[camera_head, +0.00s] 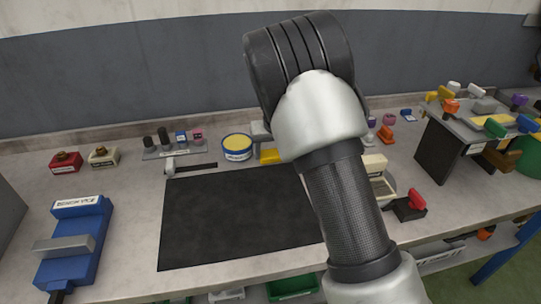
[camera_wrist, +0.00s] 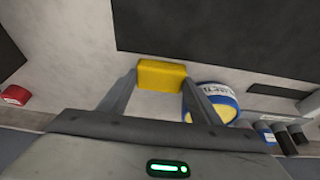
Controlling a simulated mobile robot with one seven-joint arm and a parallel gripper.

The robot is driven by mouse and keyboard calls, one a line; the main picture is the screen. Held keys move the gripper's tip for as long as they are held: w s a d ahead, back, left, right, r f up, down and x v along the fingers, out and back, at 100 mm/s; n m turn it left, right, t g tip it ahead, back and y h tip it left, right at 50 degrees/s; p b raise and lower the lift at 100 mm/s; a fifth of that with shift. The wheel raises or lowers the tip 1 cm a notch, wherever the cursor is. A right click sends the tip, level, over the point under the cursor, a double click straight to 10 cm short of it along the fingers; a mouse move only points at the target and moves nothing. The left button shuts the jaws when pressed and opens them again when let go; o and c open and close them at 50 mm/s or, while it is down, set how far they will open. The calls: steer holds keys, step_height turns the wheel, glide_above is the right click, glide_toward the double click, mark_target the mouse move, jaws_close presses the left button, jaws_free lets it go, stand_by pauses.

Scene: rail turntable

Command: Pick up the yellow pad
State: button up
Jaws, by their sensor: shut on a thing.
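The yellow pad (camera_wrist: 162,74) is a small block held between the two fingertips of my gripper (camera_wrist: 160,80) in the wrist view. The fingers touch its left and right ends. In the head view the yellow pad (camera_head: 269,157) shows behind the black mat, just right of the yellow-topped tin and partly hidden by my arm. My gripper is mostly hidden behind my arm there. I cannot tell whether the pad touches the bench or is slightly above it.
The blue and white tin (camera_head: 237,148) stands close to the pad; it also shows beside my right finger (camera_wrist: 214,98). A black mat (camera_head: 235,222) lies in front. A blue vise (camera_head: 75,238) is at left. A rack (camera_head: 468,127) of coloured items stands at right.

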mark_target(271, 154)
steer(key=shift+r, duration=0.1)
step_height(271, 154, up, 10)
steer(key=p, duration=0.1)
stand_by(0.3)
